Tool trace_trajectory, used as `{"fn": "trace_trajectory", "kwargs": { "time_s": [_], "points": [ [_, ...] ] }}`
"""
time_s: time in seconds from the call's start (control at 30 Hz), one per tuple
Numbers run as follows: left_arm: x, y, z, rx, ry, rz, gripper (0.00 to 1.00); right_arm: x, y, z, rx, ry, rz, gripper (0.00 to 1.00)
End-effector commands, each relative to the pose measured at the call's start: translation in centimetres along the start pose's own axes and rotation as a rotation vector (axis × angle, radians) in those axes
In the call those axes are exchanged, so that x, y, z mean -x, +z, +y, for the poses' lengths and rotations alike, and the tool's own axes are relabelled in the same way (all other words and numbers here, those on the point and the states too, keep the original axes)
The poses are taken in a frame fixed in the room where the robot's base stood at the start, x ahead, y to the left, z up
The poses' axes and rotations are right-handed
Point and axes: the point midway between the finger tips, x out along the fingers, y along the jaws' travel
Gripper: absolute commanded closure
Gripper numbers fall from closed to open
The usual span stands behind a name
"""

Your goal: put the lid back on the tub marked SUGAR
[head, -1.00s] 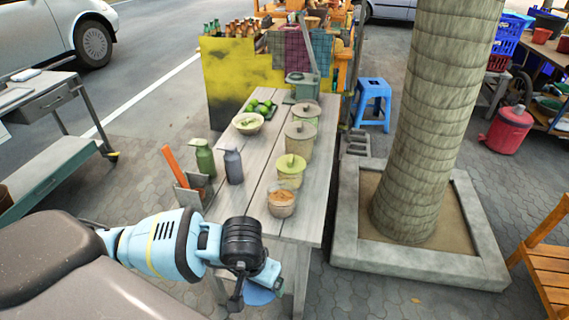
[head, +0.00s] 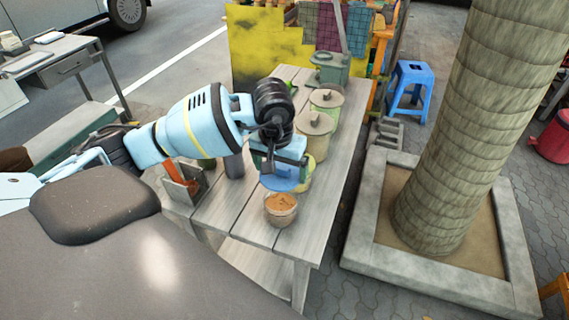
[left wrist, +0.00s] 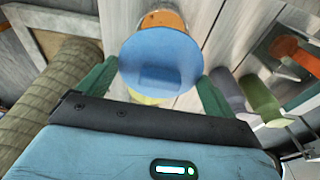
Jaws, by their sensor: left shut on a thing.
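My left gripper (head: 282,165) is shut on a round blue lid (head: 278,184), held flat by its raised grip; the lid fills the middle of the left wrist view (left wrist: 160,52). An open tub (head: 281,212) with orange-brown contents stands at the near end of the wooden table. The lid is above and just behind this tub, apart from it as far as I can tell. In the left wrist view the open tub (left wrist: 163,17) peeps out past the lid's edge. No SUGAR marking is readable. My right gripper is out of view.
A yellow-green lidded tub (head: 304,185) is partly hidden behind my gripper. More lidded tubs (head: 316,135) (head: 327,103) stand in a row behind it. A rack with an orange-handled item (head: 187,182) and bottles is to the left. The table's near corner (head: 240,220) is bare.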

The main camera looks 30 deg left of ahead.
Motion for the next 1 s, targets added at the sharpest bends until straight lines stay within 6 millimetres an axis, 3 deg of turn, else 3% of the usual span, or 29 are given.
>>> {"fn": "trace_trajectory", "kwargs": {
  "time_s": [0.27,1.0],
  "points": [
    [-0.8,0.2,0.0,-0.001,0.000,-0.002,0.30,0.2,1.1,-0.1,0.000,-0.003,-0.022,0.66],
    [-6.3,1.0,0.0,-0.001,-0.001,-0.002,0.30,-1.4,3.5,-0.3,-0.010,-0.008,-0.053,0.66]
  ]
}}
